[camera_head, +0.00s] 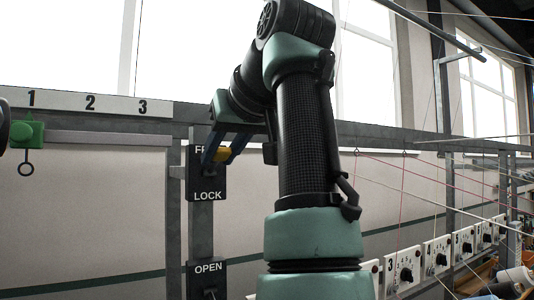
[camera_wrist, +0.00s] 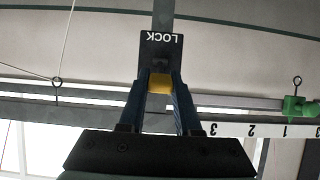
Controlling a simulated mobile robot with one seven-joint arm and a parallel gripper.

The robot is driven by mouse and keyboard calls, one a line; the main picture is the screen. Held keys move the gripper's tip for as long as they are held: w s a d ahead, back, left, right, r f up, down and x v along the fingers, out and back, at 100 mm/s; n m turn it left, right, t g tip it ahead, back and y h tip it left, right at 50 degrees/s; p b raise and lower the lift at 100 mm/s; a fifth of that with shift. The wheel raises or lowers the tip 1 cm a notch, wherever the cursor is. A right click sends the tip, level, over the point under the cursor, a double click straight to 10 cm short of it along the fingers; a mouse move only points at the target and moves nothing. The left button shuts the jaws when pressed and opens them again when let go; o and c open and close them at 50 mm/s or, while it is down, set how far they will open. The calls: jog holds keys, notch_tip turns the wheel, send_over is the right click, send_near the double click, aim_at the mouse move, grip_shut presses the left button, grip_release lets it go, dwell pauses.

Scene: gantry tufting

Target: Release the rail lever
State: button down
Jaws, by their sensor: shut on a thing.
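The rail lever shows as a yellow grip (camera_head: 222,154) in front of a dark plate (camera_head: 207,180) on a grey upright. The plate reads LOCK at its bottom; the top label is mostly hidden, with only "FR" showing. My gripper (camera_head: 219,157) is shut on the yellow grip, a blue finger on each side. In the upside-down wrist view the yellow grip (camera_wrist: 159,84) sits between my gripper's fingers (camera_wrist: 160,78), with the LOCK word beyond. The grip appears nearer the plate's upper part; the lever's exact angle is hidden.
A second plate marked OPEN (camera_head: 208,269) is below on the same upright. A number strip (camera_head: 85,103) and green clamp with a ring (camera_head: 27,134) are at left. Dial panels (camera_head: 403,275) and stretched threads (camera_head: 440,180) fill the right.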

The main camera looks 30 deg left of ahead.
jog(key=shift+r, duration=0.1)
jog(key=c, duration=0.6)
grip_release()
jog(key=v, duration=1.3)
jog(key=shift+a, duration=0.1)
